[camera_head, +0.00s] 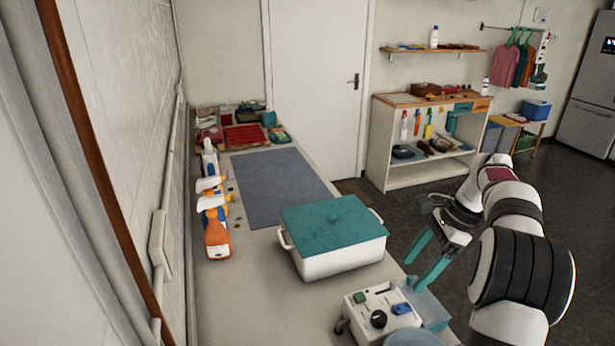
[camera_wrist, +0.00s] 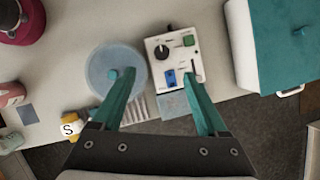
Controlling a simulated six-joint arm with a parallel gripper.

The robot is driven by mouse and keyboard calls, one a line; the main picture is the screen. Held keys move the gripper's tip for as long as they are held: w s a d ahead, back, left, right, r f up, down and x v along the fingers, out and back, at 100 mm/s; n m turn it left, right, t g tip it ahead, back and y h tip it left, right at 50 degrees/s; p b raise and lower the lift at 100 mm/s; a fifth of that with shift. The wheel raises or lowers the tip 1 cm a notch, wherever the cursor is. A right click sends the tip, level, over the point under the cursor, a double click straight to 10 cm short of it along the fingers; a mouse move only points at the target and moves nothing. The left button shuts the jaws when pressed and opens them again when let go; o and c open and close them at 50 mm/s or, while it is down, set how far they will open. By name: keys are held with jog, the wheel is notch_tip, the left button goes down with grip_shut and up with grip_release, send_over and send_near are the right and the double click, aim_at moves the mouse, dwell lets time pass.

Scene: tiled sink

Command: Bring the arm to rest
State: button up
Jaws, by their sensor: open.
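My gripper (camera_head: 425,262) has two teal fingers and is open, with nothing between them. In the head view it hangs off the right edge of the counter, beside a white control box and right of the white pot. In the wrist view my gripper (camera_wrist: 160,88) points down, its fingers spread over the counter edge. The left finger overlaps a round blue-grey lid (camera_wrist: 100,65), and the right finger overlaps the lower part of the control box (camera_wrist: 185,45). My arm rises on the right side of the head view, bent.
A white pot (camera_head: 340,262) with a teal lid (camera_head: 325,226) stands near the counter's right edge. Spray bottles (camera_head: 217,240) line the wall side. A grey mat (camera_head: 275,188) lies bare behind the pot. Dark floor (camera_head: 410,212) is free between the counter and a white shelf unit (camera_head: 385,140).

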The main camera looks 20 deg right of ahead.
jog(key=s+a+r+n+g, duration=0.1)
jog(key=s+a+r+n, duration=0.15)
jog(key=a, duration=0.45)
jog(key=s+a+r+n, duration=0.1)
jog(key=a+r+n, duration=0.15)
jog(key=a, duration=0.45)
jog(key=s+a+f+n+h, duration=0.1)
jog(key=s+a+f+n, duration=0.2)
jog(key=s+a+n, duration=0.2)
jog(key=s+a+f+n+h, duration=0.1)
jog(key=s+a+f+n, duration=0.2)
jog(key=s+a+n, duration=0.3)
jog(key=s+a, duration=0.5)
jog(key=s, duration=0.4)
jog(key=shift+a+f+g, duration=0.2)
jog(key=shift+a+g, duration=0.05)
jog(key=shift+g, duration=0.15)
